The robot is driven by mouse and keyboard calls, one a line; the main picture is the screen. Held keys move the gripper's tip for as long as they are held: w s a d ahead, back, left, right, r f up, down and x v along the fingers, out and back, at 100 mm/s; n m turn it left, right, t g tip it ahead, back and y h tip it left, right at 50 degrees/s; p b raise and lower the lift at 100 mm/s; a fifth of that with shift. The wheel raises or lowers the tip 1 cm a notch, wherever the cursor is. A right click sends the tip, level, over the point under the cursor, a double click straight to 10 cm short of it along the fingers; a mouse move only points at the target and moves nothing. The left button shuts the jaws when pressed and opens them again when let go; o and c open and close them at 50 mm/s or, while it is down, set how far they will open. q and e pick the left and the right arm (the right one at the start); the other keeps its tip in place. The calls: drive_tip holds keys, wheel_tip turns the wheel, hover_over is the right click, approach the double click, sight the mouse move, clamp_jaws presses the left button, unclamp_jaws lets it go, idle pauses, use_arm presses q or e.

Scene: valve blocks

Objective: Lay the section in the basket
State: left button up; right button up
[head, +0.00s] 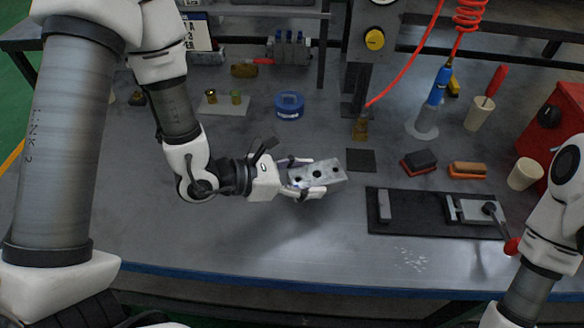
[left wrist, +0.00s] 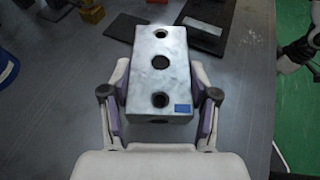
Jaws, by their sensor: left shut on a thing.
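The section, a grey metal block with a row of three holes (head: 317,174), is between the fingers of my left gripper (head: 305,177), which is shut on it. The left wrist view shows the block (left wrist: 161,85) gripped by its two sides, with a small blue mark on its near end. It appears to be held above the bench. A blue round container (head: 289,106) stands behind the block; I cannot tell whether it is the basket. No other basket is clear to me. My right arm shows at the right edge, but its gripper is out of view.
A black plate with a clamp (head: 430,226) lies right of the block. A dark square pad (head: 361,160), brushes (head: 467,170) and a beige cup (head: 480,113) stand behind it. A tray with two small brass-coloured parts (head: 222,107) is at back left. The front bench is clear.

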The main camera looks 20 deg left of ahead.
sight(289, 155)
use_arm(q)
drive_tip(key=w+a, duration=0.2)
drive_tip(key=w, duration=0.1)
drive_tip(key=shift+a+r+p, duration=0.1)
drive_tip(key=shift+a+p, duration=0.15)
drive_tip(key=shift+p, duration=0.05)
drive_tip(key=w+a, duration=0.1)
drive_tip(key=w+a+p, duration=0.1)
drive_tip(key=w, duration=0.1)
drive_tip(key=w+a, duration=0.1)
drive_tip(key=a, duration=0.1)
drive_tip(key=shift+w+f+p, duration=0.35)
drive_tip(key=shift+p, duration=0.05)
drive_tip(key=f, duration=0.4)
drive_tip(key=shift+w+a, duration=0.3)
drive_tip(key=shift+w, duration=0.1)
use_arm(e)
drive_tip(key=shift+r, duration=0.45)
use_arm(q)
drive_tip(key=shift+s, duration=0.1)
drive_tip(key=shift+f, duration=0.15)
drive_tip(key=o, duration=1.6)
use_arm(e)
drive_tip(key=shift+f, duration=0.15)
